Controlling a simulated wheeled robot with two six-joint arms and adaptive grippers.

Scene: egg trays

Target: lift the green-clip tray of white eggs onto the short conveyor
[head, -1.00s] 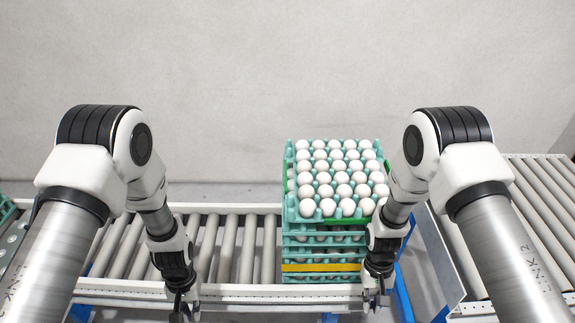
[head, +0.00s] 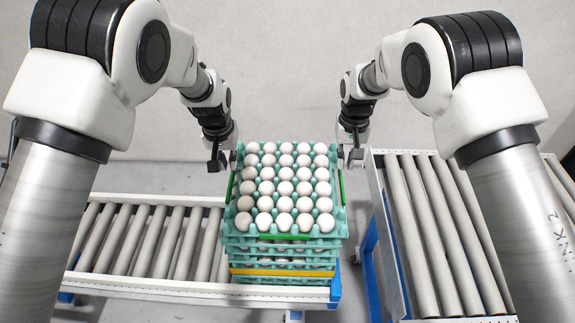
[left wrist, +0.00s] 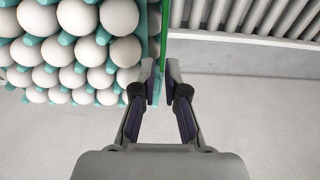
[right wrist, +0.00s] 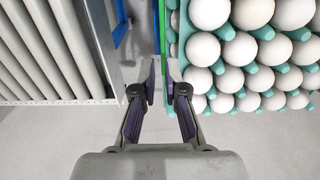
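The top tray (head: 237,203) of white eggs (head: 285,188) sits on a stack of teal trays on the left roller conveyor. A green clip (head: 341,188) runs along its right side; green also shows on its left side and front. My left gripper (head: 220,162) is at the tray's far left corner, fingers apart on either side of the green strip (left wrist: 164,40) and tray edge. My right gripper (head: 352,156) is at the far right corner, fingers apart, with the green strip (right wrist: 161,30) in line with the gap. Contact cannot be told.
The stack stands at the right end of the left conveyor (head: 150,240). A second roller conveyor (head: 425,230) stands to the right across a narrow gap. A yellow band (head: 282,272) shows lower in the stack. The wall behind is bare.

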